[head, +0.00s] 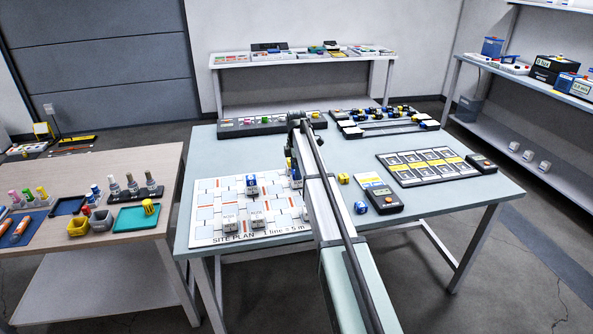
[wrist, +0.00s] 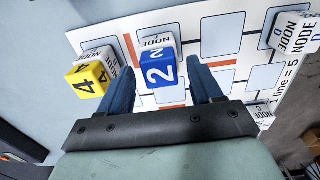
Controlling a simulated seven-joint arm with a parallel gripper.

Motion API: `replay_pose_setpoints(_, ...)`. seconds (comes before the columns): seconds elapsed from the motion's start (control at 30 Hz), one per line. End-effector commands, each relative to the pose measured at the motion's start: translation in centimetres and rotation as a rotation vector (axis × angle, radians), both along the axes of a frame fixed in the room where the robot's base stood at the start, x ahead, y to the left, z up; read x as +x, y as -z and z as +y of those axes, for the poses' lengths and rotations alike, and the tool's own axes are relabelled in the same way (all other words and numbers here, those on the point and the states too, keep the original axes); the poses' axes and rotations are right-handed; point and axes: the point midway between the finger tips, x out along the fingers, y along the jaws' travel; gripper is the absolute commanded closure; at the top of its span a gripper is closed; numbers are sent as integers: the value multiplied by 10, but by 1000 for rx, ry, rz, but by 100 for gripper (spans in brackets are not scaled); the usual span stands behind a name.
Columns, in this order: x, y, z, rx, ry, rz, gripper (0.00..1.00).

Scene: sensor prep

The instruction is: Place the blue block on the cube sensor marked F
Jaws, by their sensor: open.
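In the wrist view, a blue block (wrist: 158,69) marked 2 lies between the two fingers of my gripper (wrist: 160,62). The gripper is open, with a visible gap on each side of the block. A white NODE cube (wrist: 157,40) shows just beyond the blue block; I cannot tell whether the block is on it or beside it. A yellow block (wrist: 87,80) marked 4 is left of the left finger, close to another white cube (wrist: 101,55). More white NODE cubes (wrist: 297,30) show at the right. I cannot read an F on any cube.
In the head view, the site plan board (head: 205,205) lies on the pale table (head: 470,205) with white cubes on it. A handheld meter (head: 383,199) and a dark panel (head: 428,168) lie right of my arm. A side bench (head: 90,249) holds small tools and containers.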

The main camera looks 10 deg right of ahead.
Motion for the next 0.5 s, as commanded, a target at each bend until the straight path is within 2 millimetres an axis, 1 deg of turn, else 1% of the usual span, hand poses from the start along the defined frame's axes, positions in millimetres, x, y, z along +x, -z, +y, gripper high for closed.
replay_pose_setpoints(0.17,1,-26,0,0,0,-1,35)
replay_pose_setpoints(0.4,1,-72,0,0,0,-2,35)
replay_pose_setpoints(0.5,1,-87,0,0,0,-1,35)
